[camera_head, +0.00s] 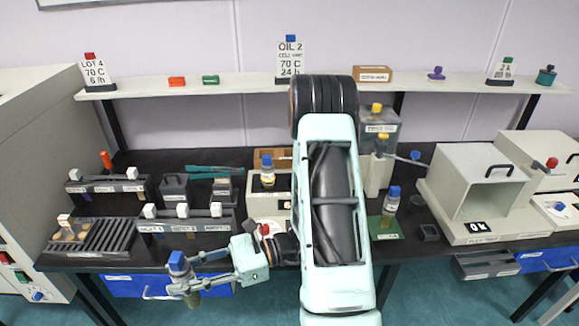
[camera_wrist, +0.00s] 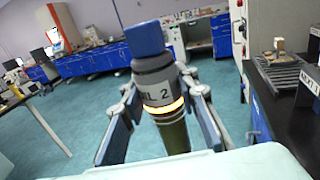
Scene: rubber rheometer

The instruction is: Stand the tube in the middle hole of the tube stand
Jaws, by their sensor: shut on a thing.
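My gripper (camera_head: 184,280) is shut on a tube (camera_head: 177,262) with a blue cap and dark collar. In the head view it holds the tube roughly upright, out over the front edge of the bench. In the wrist view the tube (camera_wrist: 158,80) stands between my fingers; its label ends in "L 2", with an amber band and dark greenish body below. I cannot tell for sure which fixture is the tube stand. A cream block (camera_head: 268,206) behind my forearm bears another blue-capped tube (camera_head: 267,172); my arm hides its right part.
Two black racks with white blocks, one at the front (camera_head: 187,222), one behind (camera_head: 105,186), and a slotted tray (camera_head: 92,236) fill the left bench. A blue-capped bottle (camera_head: 390,200) stands on a green mat (camera_head: 384,229). A cream chamber (camera_head: 478,190) is at right.

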